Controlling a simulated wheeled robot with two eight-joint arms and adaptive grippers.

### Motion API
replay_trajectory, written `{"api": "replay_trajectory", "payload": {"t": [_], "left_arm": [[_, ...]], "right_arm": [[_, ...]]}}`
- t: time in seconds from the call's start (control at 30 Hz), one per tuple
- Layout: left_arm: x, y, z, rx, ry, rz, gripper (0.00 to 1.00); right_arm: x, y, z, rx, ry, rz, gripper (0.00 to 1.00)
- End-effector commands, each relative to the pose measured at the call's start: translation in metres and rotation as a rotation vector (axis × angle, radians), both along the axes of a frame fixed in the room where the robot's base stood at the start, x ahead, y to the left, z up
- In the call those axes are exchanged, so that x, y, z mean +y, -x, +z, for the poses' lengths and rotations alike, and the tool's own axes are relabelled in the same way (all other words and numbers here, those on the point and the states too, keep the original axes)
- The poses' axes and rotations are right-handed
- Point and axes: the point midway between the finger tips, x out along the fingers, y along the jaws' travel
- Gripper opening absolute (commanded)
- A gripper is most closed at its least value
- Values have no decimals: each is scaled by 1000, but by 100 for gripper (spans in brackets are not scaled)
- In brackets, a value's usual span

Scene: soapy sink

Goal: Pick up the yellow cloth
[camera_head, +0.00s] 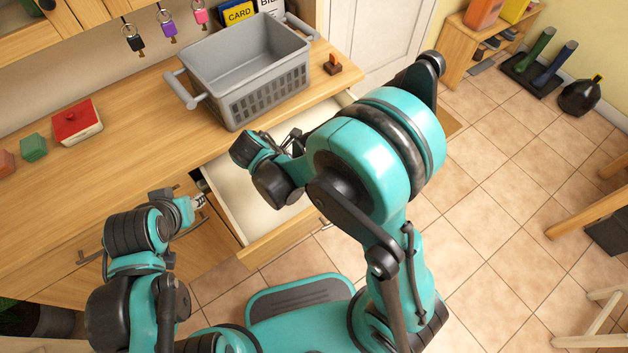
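I see no yellow cloth in the head view. My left gripper (197,203) is small in the picture, beside the left front of an open drawer (232,213). Whether its fingers are open or shut does not show clearly. My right gripper (294,141) is over the back part of the drawer, below the front of the grey basket. Its dark fingers are partly hidden by my own arm, and I cannot tell their state. The visible part of the drawer floor is pale and bare; my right arm covers some of it.
A grey basket (262,92) stands on the wooden counter (130,150). A red box (76,121), a green block (33,147) and a small brown stamp-like object (333,64) are also there. Keys (167,26) hang above.

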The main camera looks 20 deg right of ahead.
Motion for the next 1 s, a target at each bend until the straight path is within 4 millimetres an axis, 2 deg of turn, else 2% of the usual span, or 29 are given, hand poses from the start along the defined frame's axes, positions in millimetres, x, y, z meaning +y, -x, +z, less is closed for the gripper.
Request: {"api": "replay_trajectory", "payload": {"t": [0.4,0.67,0.7,0.83,1.0], "left_arm": [[0,0,-35,0,0,0,34],[0,0,-35,0,0,0,34],[0,0,-35,0,0,0,34],[0,0,-35,0,0,0,34],[0,0,-35,0,0,0,34]], "right_arm": [[-24,-9,-50,-2,-2,-5,100],[-28,-10,-53,-3,-2,-2,100],[-28,-10,-53,-3,-2,-2,97],[-28,-10,-53,-3,-2,-2,63],[-28,-10,-53,-3,-3,-2,57]]}}
